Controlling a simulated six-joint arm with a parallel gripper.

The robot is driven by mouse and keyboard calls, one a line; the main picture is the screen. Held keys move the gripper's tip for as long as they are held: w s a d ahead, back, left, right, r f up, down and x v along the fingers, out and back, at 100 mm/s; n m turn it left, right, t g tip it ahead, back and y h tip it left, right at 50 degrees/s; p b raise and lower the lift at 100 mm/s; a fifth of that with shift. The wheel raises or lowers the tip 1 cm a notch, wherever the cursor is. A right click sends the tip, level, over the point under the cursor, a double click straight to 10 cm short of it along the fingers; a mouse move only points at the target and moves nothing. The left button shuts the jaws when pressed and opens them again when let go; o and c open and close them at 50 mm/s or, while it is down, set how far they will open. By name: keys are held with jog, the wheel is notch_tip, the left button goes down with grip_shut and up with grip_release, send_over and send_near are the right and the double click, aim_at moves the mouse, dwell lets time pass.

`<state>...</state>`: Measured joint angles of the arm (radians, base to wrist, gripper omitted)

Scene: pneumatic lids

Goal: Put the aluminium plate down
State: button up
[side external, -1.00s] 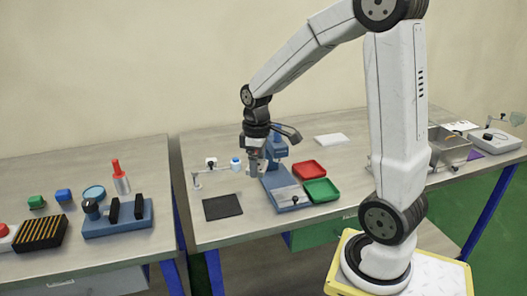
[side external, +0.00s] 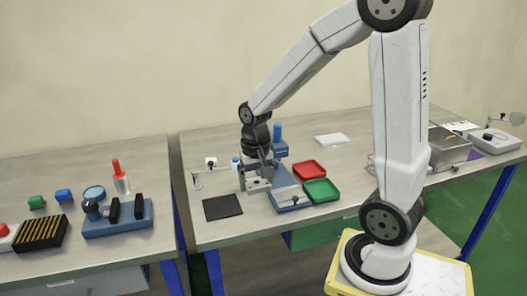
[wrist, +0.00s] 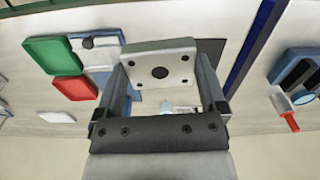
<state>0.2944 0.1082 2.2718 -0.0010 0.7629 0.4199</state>
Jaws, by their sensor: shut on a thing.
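My gripper (side external: 258,172) is shut on the aluminium plate (wrist: 160,62), a pale square plate with a dark central hole and small corner holes. In the wrist view the plate sits between the two fingers. In the side external view the plate (side external: 257,187) hangs below my gripper, between the dark mat (side external: 223,207) and the blue fixture (side external: 290,198). It appears to be above the table, though the exact gap cannot be told. The dark mat lies flat and bare in the side external view. In the wrist view the plate and a finger partly hide it.
A red tray (side external: 309,169) and a green tray (side external: 321,190) lie right of the blue fixture. A small stand with an arm (side external: 197,180) is behind the mat. A blue holder with black blocks (side external: 118,218) stands on the left bench, across a gap.

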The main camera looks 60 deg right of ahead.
jog(key=shift+a+f+m, duration=0.1)
jog(key=shift+a+m, duration=0.05)
jog(key=shift+m, duration=0.25)
jog(key=w+d+f, duration=0.2)
jog(key=w+f, duration=0.2)
jog(key=w, duration=0.4)
send_over(222, 206)
jog(key=s, duration=0.1)
jog(key=f, duration=0.4)
jog(key=shift+s+a+f, duration=0.1)
jog(key=shift+a+f, duration=0.15)
jog(key=shift+f, duration=0.05)
jog(key=shift+w+d+f, duration=0.1)
jog(key=shift+w+f, duration=0.25)
jog(key=shift+w+f, duration=0.25)
jog(key=shift+f, duration=1.6)
